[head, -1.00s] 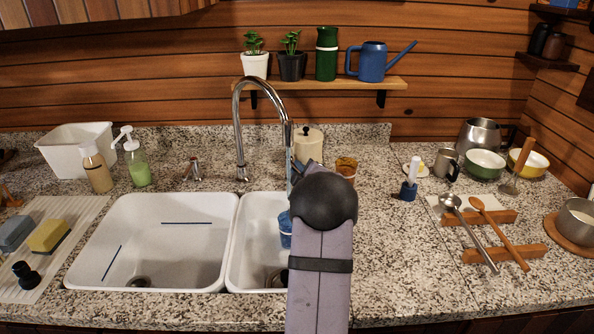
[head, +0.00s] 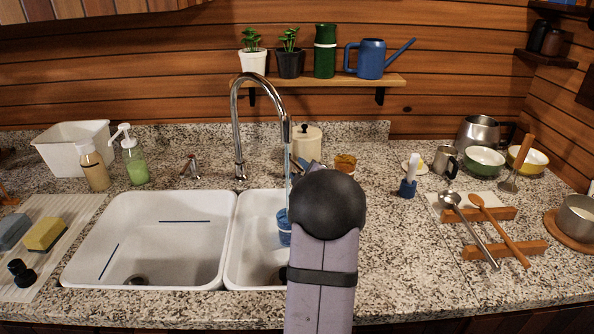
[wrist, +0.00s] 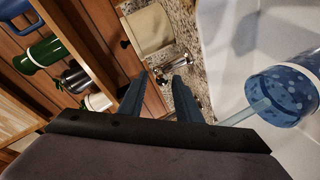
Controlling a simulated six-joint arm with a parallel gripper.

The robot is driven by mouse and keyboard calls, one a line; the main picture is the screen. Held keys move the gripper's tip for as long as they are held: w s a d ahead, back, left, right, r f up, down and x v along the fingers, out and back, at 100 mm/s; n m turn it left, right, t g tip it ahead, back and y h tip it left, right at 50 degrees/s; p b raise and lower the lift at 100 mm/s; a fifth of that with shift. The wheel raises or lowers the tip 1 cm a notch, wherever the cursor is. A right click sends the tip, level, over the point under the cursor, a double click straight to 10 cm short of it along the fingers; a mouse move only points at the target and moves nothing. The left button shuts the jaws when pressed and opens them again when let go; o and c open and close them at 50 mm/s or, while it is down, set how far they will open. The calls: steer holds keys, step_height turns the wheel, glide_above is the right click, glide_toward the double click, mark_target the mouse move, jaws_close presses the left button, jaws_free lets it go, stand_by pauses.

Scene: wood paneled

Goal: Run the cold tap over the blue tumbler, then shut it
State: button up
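The blue tumbler (head: 284,236) stands in the right basin, partly hidden by my arm in the head view. It also shows at the right of the wrist view (wrist: 285,95). A thin water stream (head: 287,163) falls from the chrome spout (head: 286,131) towards the tumbler, and it shows in the wrist view (wrist: 245,114). My gripper (wrist: 160,84) is open, its two dark fingers apart. A small chrome tap handle (wrist: 181,62) lies just beyond the fingertips; contact cannot be told.
Another small tap handle (head: 190,167) stands left of the spout. A cream canister (head: 306,142) and an amber jar (head: 345,163) stand behind my arm. The left basin (head: 150,240) is empty. Ladle and wooden spoon rest on a rack (head: 505,252) at the right.

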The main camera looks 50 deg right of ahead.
steer(key=shift+v, duration=1.6)
